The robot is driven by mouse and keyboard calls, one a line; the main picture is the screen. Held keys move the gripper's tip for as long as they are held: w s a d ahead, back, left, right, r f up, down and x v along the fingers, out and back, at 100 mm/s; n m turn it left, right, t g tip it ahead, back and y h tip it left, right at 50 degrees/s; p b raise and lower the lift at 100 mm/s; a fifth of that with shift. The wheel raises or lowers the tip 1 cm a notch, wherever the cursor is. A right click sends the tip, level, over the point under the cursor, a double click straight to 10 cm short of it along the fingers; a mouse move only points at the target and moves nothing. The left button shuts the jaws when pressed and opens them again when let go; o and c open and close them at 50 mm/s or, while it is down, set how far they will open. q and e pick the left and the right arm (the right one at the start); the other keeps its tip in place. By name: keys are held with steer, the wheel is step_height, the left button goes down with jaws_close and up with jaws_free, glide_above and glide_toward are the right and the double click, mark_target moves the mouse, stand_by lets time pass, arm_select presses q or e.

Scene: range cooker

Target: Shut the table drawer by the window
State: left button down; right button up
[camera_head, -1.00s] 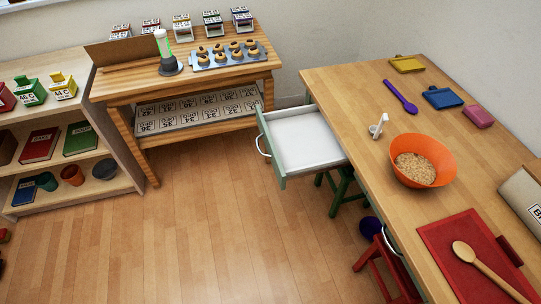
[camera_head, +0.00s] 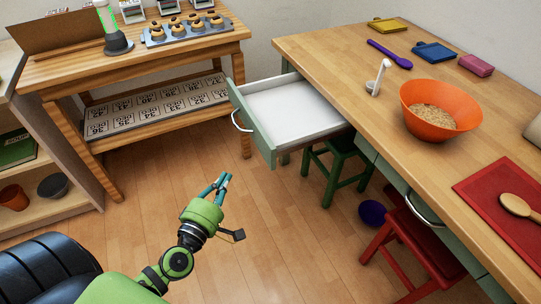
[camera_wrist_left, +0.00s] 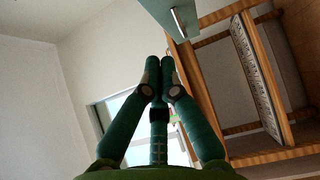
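The table drawer (camera_head: 297,108) stands pulled far out from the left side of the wooden table. It has a white, empty inside, a green front and a silver bar handle (camera_head: 238,121). In the left wrist view, the green drawer front (camera_wrist_left: 160,12) and its handle (camera_wrist_left: 180,20) show at the top. My left gripper (camera_head: 225,177) is in front of the drawer, lower and nearer to me, apart from the handle. In the left wrist view its teal fingers (camera_wrist_left: 160,62) come together at the tips with nothing between them. My right gripper is out of view.
A second handle (camera_head: 424,212) sits on a closed drawer nearer to me. A green stool (camera_head: 338,165) and a red stool (camera_head: 410,245) stand under the table. An orange bowl (camera_head: 440,110) is on top. A wooden workbench (camera_head: 60,70) stands left; floor between is clear.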

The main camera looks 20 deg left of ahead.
arm_select(q)
steer(key=p, duration=0.1)
glide_toward(260, 138)
steer(key=w+a, duration=0.3)
steer(key=shift+w+d+r+p, duration=0.15)
steer(key=shift+w+d+p, duration=0.25)
steer(key=shift+w+d, duration=0.8)
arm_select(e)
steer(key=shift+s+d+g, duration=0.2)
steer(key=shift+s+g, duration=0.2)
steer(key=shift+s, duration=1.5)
arm_select(q)
steer(key=shift+d, duration=0.1)
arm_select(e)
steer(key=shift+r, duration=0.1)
